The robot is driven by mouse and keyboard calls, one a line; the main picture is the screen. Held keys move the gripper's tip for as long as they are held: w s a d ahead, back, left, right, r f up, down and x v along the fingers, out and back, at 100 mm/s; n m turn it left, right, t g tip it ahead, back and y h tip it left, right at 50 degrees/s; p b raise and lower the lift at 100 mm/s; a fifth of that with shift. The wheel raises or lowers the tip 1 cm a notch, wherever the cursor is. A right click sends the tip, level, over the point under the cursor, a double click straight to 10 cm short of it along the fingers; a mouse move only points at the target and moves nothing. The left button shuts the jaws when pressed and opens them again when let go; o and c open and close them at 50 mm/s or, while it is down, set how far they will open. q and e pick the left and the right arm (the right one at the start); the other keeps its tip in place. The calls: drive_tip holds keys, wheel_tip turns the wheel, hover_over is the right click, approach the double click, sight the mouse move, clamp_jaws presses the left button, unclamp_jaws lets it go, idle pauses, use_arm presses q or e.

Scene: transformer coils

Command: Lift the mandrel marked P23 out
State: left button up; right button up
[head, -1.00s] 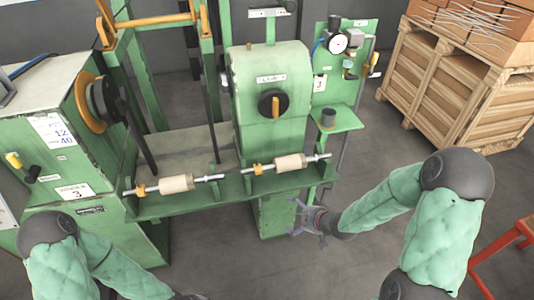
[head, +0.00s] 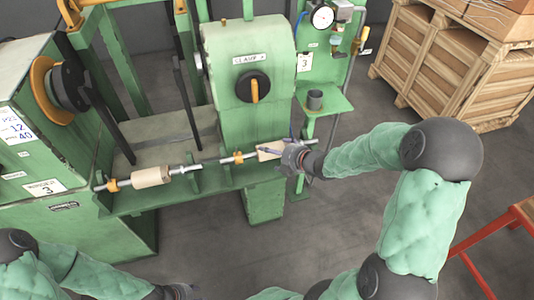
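Two mandrels lie across the green machine's front ledge, each a metal rod with a pale block and an orange collar: a left mandrel (head: 151,177) and a right mandrel (head: 267,151). I can read no P23 mark on either. My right gripper (head: 284,153) is at the right mandrel's block and hides its right part. Whether its fingers touch or close on the block is unclear. My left gripper (head: 184,292) is at the bottom edge, away from the mandrels, partly cut off; its fingers are unclear.
The green machine has a clamp knob (head: 254,87) on its upright housing and an orange-rimmed disc (head: 42,92) at left. Wooden crates (head: 440,66) stand at right. A red-framed stand (head: 492,241) is at lower right. Floor between is clear.

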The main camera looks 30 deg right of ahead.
drive_tip(key=b+x, duration=0.1)
drive_tip(key=x, duration=0.1)
drive_tip(key=b+x, duration=0.1)
drive_tip(key=x, duration=0.1)
drive_tip(key=shift+w+d, duration=0.2)
drive_tip(key=shift+w, duration=0.15)
drive_tip(key=shift+w+a+f, duration=0.1)
drive_tip(key=shift+w+f, duration=0.1)
drive_tip(key=shift+w, duration=0.3)
drive_tip(key=shift+r, duration=0.1)
drive_tip(key=c, duration=1.6)
